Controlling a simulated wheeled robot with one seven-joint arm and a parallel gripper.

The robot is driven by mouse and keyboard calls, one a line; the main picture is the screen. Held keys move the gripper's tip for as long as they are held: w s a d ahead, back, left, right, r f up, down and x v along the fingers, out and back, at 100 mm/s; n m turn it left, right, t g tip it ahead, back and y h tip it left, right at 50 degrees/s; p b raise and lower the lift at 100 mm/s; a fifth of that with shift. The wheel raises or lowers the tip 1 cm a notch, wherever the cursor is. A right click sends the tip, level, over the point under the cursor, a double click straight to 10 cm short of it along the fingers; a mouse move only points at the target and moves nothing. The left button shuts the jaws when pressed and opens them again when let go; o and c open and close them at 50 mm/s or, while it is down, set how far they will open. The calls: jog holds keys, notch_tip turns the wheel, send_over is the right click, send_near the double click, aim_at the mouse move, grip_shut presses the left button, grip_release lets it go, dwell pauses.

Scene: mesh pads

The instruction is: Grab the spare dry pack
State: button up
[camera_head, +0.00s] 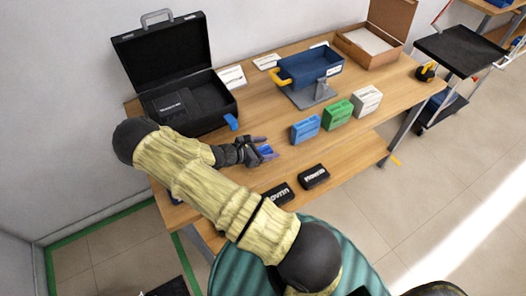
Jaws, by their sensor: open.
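Two black packs with white lettering, one at the left (279,194) and one at the right (313,176), lie nearer the front, below the gripper in the picture. The lettering is too small to tell which is the spare dry pack. My arm covers part of the table at the left.
An open black case (205,118) stands at the left with a blue tag. A blue tray (310,66) with a yellow handle sits on a grey stand behind the coloured packs. An open cardboard box (372,52) is at the back right. A black cart (455,50) stands beyond the table.

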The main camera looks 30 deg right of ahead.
aim_at(266, 148)
jog(key=shift+c, duration=0.3)
jog(key=c, duration=1)
jog(key=shift+r, duration=0.15)
notch_tip(266, 148, up, 18)
jog(key=shift+b, duration=0.45)
